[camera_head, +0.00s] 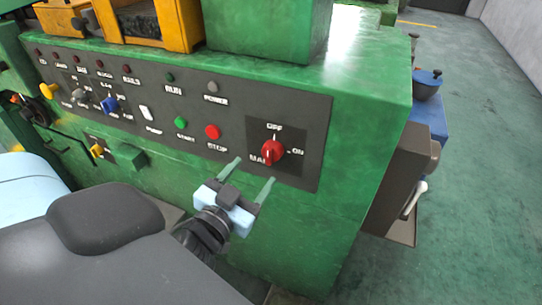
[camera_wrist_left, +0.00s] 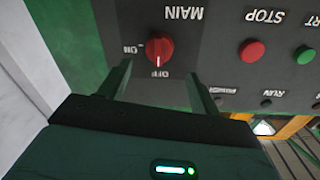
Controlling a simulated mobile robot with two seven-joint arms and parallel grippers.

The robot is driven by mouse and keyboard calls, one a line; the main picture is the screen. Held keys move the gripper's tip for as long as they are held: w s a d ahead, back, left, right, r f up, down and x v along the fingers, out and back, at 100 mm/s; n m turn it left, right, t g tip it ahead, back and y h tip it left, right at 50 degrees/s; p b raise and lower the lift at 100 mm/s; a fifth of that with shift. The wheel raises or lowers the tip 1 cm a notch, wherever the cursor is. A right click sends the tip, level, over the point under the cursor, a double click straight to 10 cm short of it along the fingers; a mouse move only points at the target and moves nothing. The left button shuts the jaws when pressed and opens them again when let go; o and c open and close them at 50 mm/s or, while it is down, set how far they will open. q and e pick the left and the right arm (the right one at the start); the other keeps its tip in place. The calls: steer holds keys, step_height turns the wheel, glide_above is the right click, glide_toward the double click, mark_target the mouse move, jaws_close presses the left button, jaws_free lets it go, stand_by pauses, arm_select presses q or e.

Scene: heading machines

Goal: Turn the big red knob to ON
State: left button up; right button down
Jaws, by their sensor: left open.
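The big red knob (camera_head: 272,151) sits on a dark square plate at the right end of the green machine's panel. OFF is printed above it, ON to its right and MAIN below left. In the left wrist view, which is upside down, the knob (camera_wrist_left: 160,50) shows a pale mark that seems to point at OFF. My left gripper (camera_head: 255,170) is open and empty, in front of the panel and below the knob. In the wrist view its two fingers (camera_wrist_left: 158,70) are spread to either side of the knob, apparently short of it. My right gripper is not in view.
Left of the knob are a red STOP button (camera_head: 212,132), a green START button (camera_head: 181,122) and several smaller switches and lamps. A brown box (camera_head: 402,180) with a pale handle stands beyond the machine's right corner. Open green floor (camera_head: 480,200) lies to the right.

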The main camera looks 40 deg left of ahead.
mark_target(267, 156)
arm_select(q)
steer(key=w, duration=0.4)
steer(key=w+a+p, duration=0.1)
steer(key=w, duration=0.1)
steer(key=shift+w+r, duration=0.1)
steer(key=shift+w, duration=0.6)
